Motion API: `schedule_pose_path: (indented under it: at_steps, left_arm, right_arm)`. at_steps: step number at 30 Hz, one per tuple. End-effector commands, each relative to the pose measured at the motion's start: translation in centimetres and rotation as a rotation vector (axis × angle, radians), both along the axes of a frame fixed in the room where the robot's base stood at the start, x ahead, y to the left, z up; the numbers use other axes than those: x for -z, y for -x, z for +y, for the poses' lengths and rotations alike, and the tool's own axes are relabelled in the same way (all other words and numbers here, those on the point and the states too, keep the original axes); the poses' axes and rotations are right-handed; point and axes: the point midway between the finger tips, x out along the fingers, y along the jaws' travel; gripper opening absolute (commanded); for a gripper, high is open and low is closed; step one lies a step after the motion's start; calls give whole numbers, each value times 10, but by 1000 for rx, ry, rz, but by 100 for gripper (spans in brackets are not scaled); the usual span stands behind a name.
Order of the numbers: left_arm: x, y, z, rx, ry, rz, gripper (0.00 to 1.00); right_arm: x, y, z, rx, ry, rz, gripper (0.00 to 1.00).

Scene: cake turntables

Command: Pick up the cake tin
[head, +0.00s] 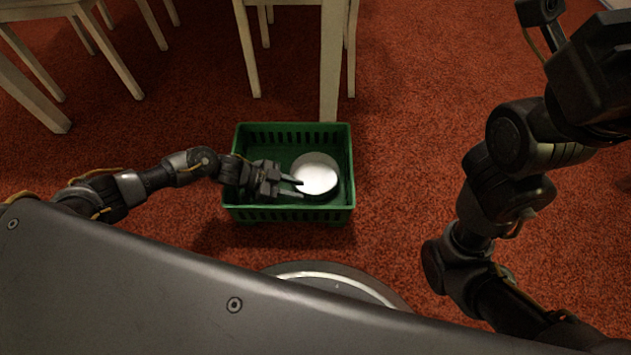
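The cake tin (316,173) is a round, pale, shiny tin with a bright top. It sits in the right half of a green crate (288,213) on the floor. My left gripper (301,189) reaches into the crate from the left. Its two fingers are apart and point right, with the tips at the tin's lower left edge. I cannot tell whether they touch the tin. Nothing shows between the fingers. My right arm is raised at the right side, and its gripper fingers do not show.
The crate's slotted walls stand around the tin on all sides. Pale wooden chair or table legs (331,60) stand just behind the crate, and more legs (108,55) stand at the upper left. Red carpet (415,130) right of the crate is clear.

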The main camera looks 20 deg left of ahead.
Motion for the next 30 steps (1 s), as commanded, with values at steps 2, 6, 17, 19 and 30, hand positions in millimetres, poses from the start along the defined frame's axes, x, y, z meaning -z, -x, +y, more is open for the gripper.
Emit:
schedule_pose_path:
  at_steps: [2,6,17,19,30]
  left_arm:
    - [1,-1,-2,-1,0,0,31]
    - [2,-1,-3,0,0,-1,31]
    - [26,-11,-41,0,1,-1,31]
    - [25,-12,-44,0,0,-1,31]
    - [24,-12,-44,0,-1,-1,6]
  right_arm:
    - [-1,0,0,-1,-2,-1,36]
    - [0,1,0,-2,-3,-2,36]
    - [11,5,-2,-13,-25,-16,36]
    - [11,5,-2,-13,-25,-16,36]
    - [10,5,-2,-14,-27,-16,36]
